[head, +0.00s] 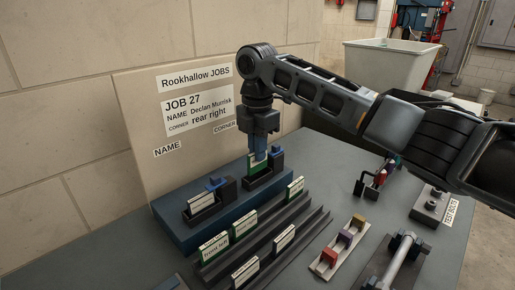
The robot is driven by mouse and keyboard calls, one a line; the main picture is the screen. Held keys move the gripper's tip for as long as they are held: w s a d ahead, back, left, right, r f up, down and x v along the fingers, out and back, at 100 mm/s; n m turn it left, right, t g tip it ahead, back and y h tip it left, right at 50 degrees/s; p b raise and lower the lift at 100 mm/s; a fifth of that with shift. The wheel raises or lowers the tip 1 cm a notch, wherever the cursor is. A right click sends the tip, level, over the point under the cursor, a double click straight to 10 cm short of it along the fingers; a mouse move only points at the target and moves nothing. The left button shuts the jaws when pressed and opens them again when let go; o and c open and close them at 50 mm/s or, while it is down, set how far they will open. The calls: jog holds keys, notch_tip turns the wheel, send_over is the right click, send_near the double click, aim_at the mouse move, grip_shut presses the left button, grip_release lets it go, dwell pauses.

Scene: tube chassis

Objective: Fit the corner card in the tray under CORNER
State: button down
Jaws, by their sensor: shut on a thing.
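The board (140,110) reads JOB 27, NAME Declan Murrisk, CORNER rear right. Below it, a blue base (185,238) carries two dark trays with blue parts. The left tray (229,188), under NAME, holds a white card (201,203). The right tray (277,175) is under the CORNER label (224,127). My gripper (258,157) points down at this right tray, shut on a green-edged card (263,168). The card is upright at the tray; I cannot tell whether it is fully seated. The fingers hide much of it, and its words are unreadable.
In front, dark stepped rails (312,222) hold several cards, including a green-edged "front left" card (215,247). To the right are a strip with coloured blocks (343,240), a metal bar on a stand (402,255) and a TEST BOLTS block (432,205).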

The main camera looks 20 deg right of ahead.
aim_at(257, 171)
jog(key=shift+f, duration=0.3)
jog(key=shift+f, duration=0.35)
jog(key=shift+f+b, duration=0.3)
jog(key=shift+f, duration=0.4)
jog(key=shift+f, duration=0.35)
jog(key=c, duration=1.1)
grip_release()
jog(key=shift+c, duration=0.2)
